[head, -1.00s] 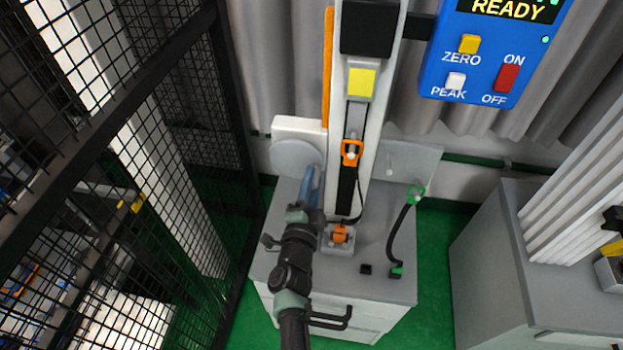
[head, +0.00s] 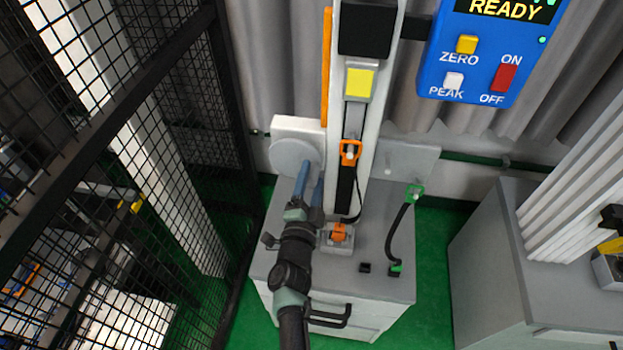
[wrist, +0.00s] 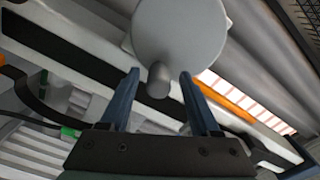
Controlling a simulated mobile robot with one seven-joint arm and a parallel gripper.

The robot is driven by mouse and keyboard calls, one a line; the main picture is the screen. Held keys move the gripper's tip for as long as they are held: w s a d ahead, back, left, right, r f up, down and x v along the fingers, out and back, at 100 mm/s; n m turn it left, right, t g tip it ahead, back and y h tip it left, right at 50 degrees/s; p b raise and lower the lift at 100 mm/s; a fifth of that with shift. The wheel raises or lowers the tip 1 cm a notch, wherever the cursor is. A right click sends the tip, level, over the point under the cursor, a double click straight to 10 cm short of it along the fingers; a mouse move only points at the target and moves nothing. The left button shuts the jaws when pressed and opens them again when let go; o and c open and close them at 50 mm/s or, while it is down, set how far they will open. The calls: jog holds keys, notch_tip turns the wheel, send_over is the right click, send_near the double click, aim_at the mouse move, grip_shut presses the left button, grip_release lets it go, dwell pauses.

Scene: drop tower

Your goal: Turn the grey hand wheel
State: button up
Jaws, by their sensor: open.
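The grey hand wheel (head: 295,158) is a round disc on a white block at the left side of the tower. In the wrist view the wheel (wrist: 180,35) fills the top middle, and its short grey knob (wrist: 158,78) points toward me. My gripper (head: 311,172) is open, with its two blue fingers reaching up to the wheel's lower edge. In the wrist view my gripper (wrist: 160,75) has one finger on each side of the knob. There are gaps between the fingers and the knob, so it looks untouched. In the head view the knob is hidden.
The white tower column (head: 371,130) with an orange latch (head: 350,152) stands just right of the wheel. A black mesh fence (head: 200,110) is close on the left. A green-tipped black cable (head: 402,225) rises from the grey base (head: 385,285). A blue READY panel (head: 490,50) hangs at upper right.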

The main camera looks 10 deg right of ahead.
jog(key=shift+s, duration=0.1)
jog(key=p+v, duration=0.2)
jog(key=v, duration=1)
jog(key=shift+s+p, duration=0.4)
jog(key=shift+a, duration=0.1)
jog(key=w+a+r+n+t+y, duration=0.2)
jog(key=a+r+n, duration=0.1)
jog(key=r, duration=0.8)
jog(key=w+a+r+n+t+y, duration=0.2)
jog(key=w+r+n+y, duration=0.1)
jog(key=r, duration=0.9)
jog(key=w+a+r+n+t+y, duration=0.2)
jog(key=a+r+n+t, duration=0.1)
jog(key=r, duration=0.8)
jog(key=s+r+n+t+y, duration=0.1)
jog(key=s+r+n, duration=0.2)
jog(key=r, duration=0.6)
jog(key=s+r+n+y, duration=0.2)
jog(key=s+r+n, duration=0.1)
jog(key=r, duration=0.6)
jog(key=s+d+r+n+t+h, duration=0.1)
jog(key=s+d+r+h, duration=0.3)
jog(key=s+r, duration=0.6)
jog(key=shift+d+r+t, duration=0.35)
jog(key=shift+d+t, duration=0.25)
